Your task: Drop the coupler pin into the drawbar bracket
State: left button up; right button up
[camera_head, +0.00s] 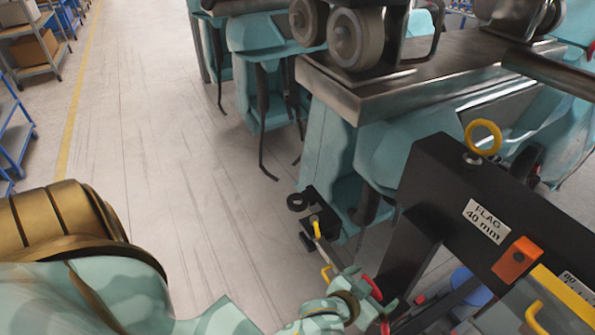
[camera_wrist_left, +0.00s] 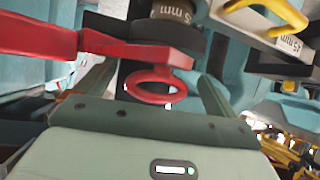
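My left gripper (camera_head: 376,296) is low at the bottom centre of the head view, beside the black rack. In the left wrist view its two green fingers (camera_wrist_left: 157,82) stand apart, with a red ring (camera_wrist_left: 154,97) between and beyond them; no grip on it shows. The ring hangs close to a dark cylinder (camera_wrist_left: 172,12) with a millimetre label, apparently a pin; its lower part is hidden. A black bracket with a round eye (camera_head: 297,202), apparently the drawbar bracket, juts from the teal car just beyond my gripper. My right gripper is in neither view.
The black rack (camera_head: 455,185) with a "FLAG 40 mm" label and a yellow ring (camera_head: 483,137) stands at right. An orange block (camera_head: 516,260) is on its side. Teal coaster cars (camera_head: 340,150) fill the upper right. Open floor (camera_head: 180,160) lies left.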

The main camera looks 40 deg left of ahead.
pick_arm(q)
jog(key=shift+w+d+r, duration=0.15)
jog(key=shift+r, duration=0.05)
